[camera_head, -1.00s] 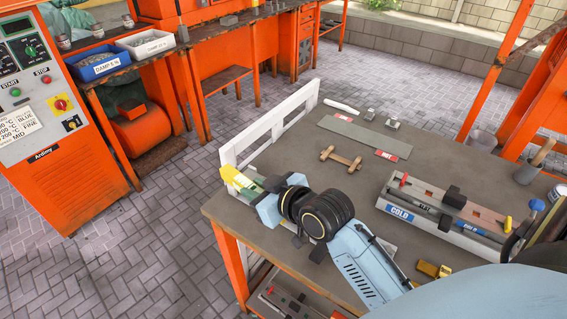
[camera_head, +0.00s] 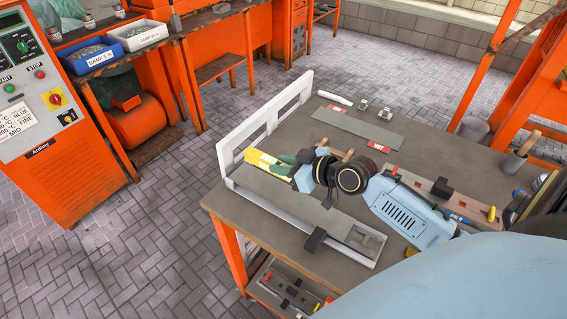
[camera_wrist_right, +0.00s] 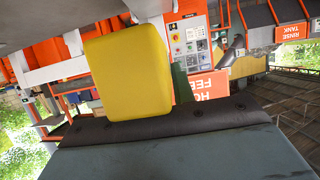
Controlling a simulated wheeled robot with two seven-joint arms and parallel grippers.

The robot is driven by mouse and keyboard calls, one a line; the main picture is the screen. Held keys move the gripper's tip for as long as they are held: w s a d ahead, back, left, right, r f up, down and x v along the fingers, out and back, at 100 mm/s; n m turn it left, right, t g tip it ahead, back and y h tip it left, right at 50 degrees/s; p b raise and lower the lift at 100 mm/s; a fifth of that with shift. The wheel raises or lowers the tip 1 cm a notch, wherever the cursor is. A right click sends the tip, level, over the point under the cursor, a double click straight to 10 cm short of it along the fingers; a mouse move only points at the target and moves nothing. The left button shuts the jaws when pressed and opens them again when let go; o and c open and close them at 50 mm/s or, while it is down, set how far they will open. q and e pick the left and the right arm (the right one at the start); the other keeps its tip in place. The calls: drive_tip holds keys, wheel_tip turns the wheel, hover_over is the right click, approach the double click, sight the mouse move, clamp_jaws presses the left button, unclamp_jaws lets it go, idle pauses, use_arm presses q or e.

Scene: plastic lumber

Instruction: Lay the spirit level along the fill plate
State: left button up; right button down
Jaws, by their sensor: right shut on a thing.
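The spirit level shows as a yellow bar (camera_head: 268,163) beside the white slatted rail, with its other end hidden by my gripper; it also fills the middle of the right wrist view as a yellow block (camera_wrist_right: 128,72). My right gripper (camera_head: 300,176) is shut on it, over the far side of the long mould. A long grey plate (camera_head: 292,203), likely the fill plate, lies in the pale mould along the near-left table edge. The level appears above its far-left end; whether they touch I cannot tell. My left gripper is not in view.
A white slatted rail (camera_head: 265,122) borders the table's left end. A black clamp (camera_head: 315,240) sits on the mould's near side. A flat grey plate with red labels (camera_head: 357,127) lies at the back. The second mould (camera_head: 435,190) is partly behind my arm.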

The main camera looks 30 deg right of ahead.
drive_tip(key=shift+f+b, duration=2.7)
drive_tip(key=shift+f, duration=0.65)
drive_tip(key=shift+s+f, duration=0.1)
drive_tip(key=shift+f, duration=0.3)
drive_tip(key=c, duration=0.7)
unclamp_jaws()
drive_tip(key=shift+s+f, duration=0.1)
drive_tip(key=shift+f, duration=0.1)
wheel_tip(320, 180, up, 8)
drive_tip(key=p, duration=0.7)
drive_tip(key=shift+f, duration=0.2)
drive_tip(key=shift+f, duration=0.1)
